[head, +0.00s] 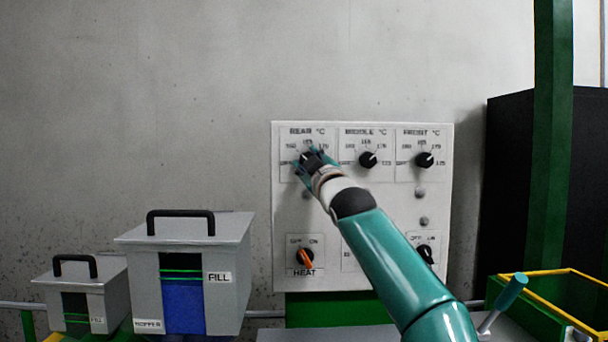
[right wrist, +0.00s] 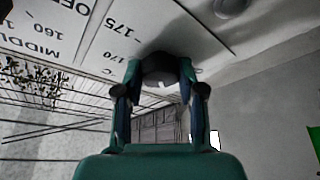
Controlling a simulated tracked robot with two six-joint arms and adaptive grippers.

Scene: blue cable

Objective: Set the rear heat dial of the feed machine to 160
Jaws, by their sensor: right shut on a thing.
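The white control panel (head: 330,220) stands against the wall with three black dials along its top, labelled rear, middle and front. The rear dial (head: 306,157) is at the upper left, mostly covered by my right gripper (head: 313,163). In the right wrist view the fingers (right wrist: 160,72) are shut on the dark round knob (right wrist: 158,66), one on each side. The knob's pointer cannot be read against its scale. The middle dial (head: 368,160) and front dial (head: 424,160) are free, their white marks pointing up and right. My left gripper is not in view.
Below the dials are an orange-marked heat switch (head: 304,257) and a black off switch (head: 424,254). Two grey lidded bins, a large one (head: 215,265) and a small one (head: 110,300), stand at left. A green post (head: 550,130) and yellow rail (head: 540,272) are at right.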

